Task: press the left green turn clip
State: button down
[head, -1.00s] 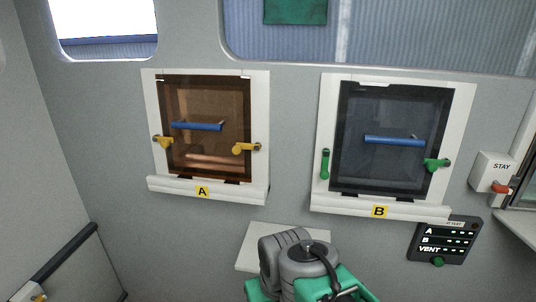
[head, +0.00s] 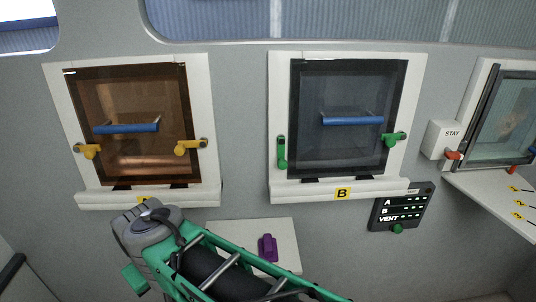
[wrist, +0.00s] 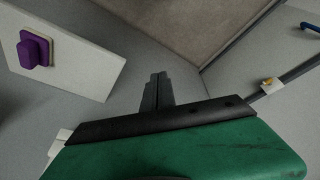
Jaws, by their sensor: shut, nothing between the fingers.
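The left green turn clip (head: 282,153) stands upright on the white frame, at the left edge of dark window B (head: 342,150). The right green turn clip (head: 395,138) lies roughly sideways across that window's right edge. Window B has a blue handle (head: 352,120). My arm crosses the bottom of the head view, well below the clips, and its gripper end is not visible there. In the wrist view my gripper (wrist: 157,82) is shut and empty, with no green clip in sight.
Amber window A (head: 135,150) with yellow clips is at left. A white ledge (head: 230,228) holds a purple block (head: 268,248), also in the wrist view (wrist: 34,50). A status panel (head: 402,207) and STAY box (head: 447,138) are at right. The wrist view shows a dark rail (wrist: 297,72).

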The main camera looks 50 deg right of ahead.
aim_at(282, 153)
jog(key=w+d+r+m+h+p, duration=0.1)
jog(key=w+d+r+h+p, duration=0.1)
jog(key=d+r, duration=0.4)
jog(key=w+d+r+m+h+p, duration=0.1)
jog(key=w+d+r+m, duration=0.15)
jog(key=d+r, duration=0.35)
jog(key=s+d+r+m+g+h+p, duration=0.1)
jog(key=s+d+r+m+g, duration=0.1)
jog(key=d+r, duration=0.5)
jog(key=s+d+r+m+g+h+p, duration=0.1)
jog(key=s+d+r+m+g+p, duration=0.1)
jog(key=d+r, duration=0.5)
jog(key=shift+s+d+m+p, duration=0.2)
jog(key=shift+s+m+p, duration=0.1)
jog(key=shift+s+m, duration=0.5)
jog(key=shift+w, duration=0.15)
jog(key=s+d+r+b+x, duration=0.1)
jog(key=b+x, duration=0.4)
jog(key=x, duration=0.7)
jog(key=shift+s+d+f+b, duration=0.4)
jog(key=shift+s, duration=0.35)
jog(key=shift+s+p, duration=0.1)
jog(key=shift+p, duration=0.25)
